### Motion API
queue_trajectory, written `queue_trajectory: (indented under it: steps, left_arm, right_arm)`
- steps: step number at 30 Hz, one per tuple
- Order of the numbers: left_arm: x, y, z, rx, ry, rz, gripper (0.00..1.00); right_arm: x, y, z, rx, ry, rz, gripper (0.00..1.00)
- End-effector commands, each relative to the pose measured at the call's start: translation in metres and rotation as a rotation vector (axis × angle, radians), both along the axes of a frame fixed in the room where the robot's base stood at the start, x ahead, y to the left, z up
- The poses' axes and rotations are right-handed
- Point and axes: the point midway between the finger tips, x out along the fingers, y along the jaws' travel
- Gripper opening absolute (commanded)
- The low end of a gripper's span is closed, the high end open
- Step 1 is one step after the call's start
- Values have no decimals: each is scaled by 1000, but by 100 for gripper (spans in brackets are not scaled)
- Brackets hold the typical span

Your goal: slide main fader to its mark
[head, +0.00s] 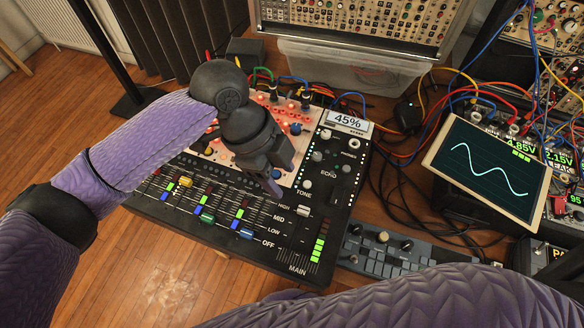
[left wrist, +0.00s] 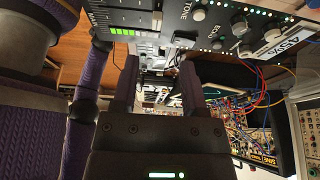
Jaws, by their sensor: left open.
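The mixer (head: 165,205) lies on the wooden surface. Its main fader has a pale cap (head: 303,210) in the slot above the word MAIN, about level with the HIGH label. MID, LOW and OFF labels run down beside the slot; I cannot make out which one is the mark. A small display (head: 347,121) reads 45%. My left gripper (head: 275,189) points down over the mixer, just up and left of the cap, and looks apart from it. In the left wrist view its two fingers (left wrist: 158,62) are spread with nothing clearly between them. My right gripper is out of view.
Several channel faders with coloured caps (head: 208,218) fill the mixer's left part. A tablet with a wave (head: 492,170) stands at the right among tangled cables. A smaller controller (head: 400,255) lies right of the mixer. Synth racks (head: 360,20) stand behind.

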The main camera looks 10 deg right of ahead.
Motion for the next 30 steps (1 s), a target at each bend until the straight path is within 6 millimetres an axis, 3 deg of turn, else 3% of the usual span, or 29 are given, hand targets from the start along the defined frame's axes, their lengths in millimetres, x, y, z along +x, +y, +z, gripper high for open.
queue_trajectory:
  steps: [6,10,15,22,30]
  left_arm:
    - [-11,-16,-52,-1,5,2,56]
    - [-17,-24,-75,-1,5,4,56]
    - [-19,-29,-87,-1,1,6,56]
    - [-19,-29,-87,-2,1,7,56]
    - [-19,-29,-86,-2,1,7,0]
  right_arm:
    - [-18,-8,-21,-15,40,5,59]
    - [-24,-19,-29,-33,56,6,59]
    - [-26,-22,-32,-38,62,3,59]
    - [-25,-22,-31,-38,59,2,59]
    - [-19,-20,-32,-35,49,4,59]
